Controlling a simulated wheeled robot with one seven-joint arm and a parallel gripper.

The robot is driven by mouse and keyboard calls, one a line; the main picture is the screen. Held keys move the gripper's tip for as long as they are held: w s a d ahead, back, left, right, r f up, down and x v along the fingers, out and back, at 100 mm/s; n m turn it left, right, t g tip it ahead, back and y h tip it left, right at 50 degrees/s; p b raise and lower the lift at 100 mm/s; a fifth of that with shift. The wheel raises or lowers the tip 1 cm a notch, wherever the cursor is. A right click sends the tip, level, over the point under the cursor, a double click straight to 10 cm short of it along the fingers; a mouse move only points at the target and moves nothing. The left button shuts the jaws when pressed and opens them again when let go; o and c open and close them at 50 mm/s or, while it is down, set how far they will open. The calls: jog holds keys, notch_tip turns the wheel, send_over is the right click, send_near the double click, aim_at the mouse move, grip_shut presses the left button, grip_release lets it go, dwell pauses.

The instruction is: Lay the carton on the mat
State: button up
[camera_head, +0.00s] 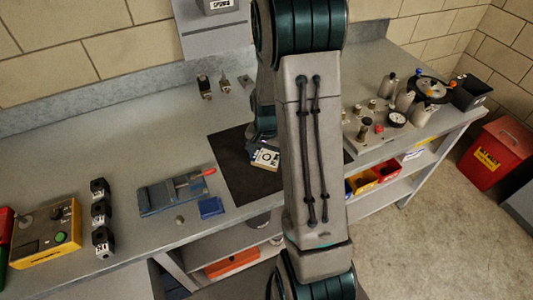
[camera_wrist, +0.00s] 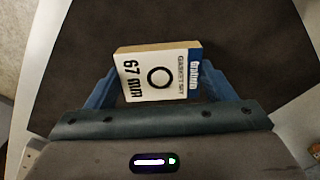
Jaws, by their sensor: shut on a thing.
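The carton (camera_wrist: 158,75) is a small flat box with a white printed face, a black ring, a blue strip and tan sides. In the wrist view it sits between the two blue fingers of my gripper (camera_wrist: 156,88), which is shut on it. The black mat (camera_wrist: 230,35) lies behind and around the carton in that view. In the head view the carton (camera_head: 266,159) shows over the dark mat (camera_head: 245,185), partly hidden by my arm. I cannot tell whether the carton touches the mat.
A blue vise (camera_head: 175,193) with a red-tipped handle and a blue block (camera_head: 211,207) stand left of the mat. A metal fixture plate (camera_head: 375,128) with several knobs stands to the right. Small fittings (camera_head: 205,88) stand behind.

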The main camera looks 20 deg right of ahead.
aim_at(267, 158)
jog(key=shift+f, duration=0.2)
jog(key=o, duration=1)
jog(key=shift+r, duration=0.1)
notch_tip(267, 158, up, 12)
jog(key=s+a+r+n+t, duration=0.1)
jog(key=s+a+r+n, duration=0.1)
jog(key=s, duration=0.3)
jog(key=s+a+r+n+t, duration=0.1)
jog(key=s+a+r+n, duration=0.2)
jog(key=s, duration=0.3)
jog(key=s+a+r+n+t, duration=0.1)
jog(key=s+a+r+n, duration=0.2)
jog(key=s+a+n, duration=0.1)
jog(key=shift+s+a+r+b, duration=0.1)
jog(key=shift+s+r+b, duration=0.2)
jog(key=shift+s, duration=0.4)
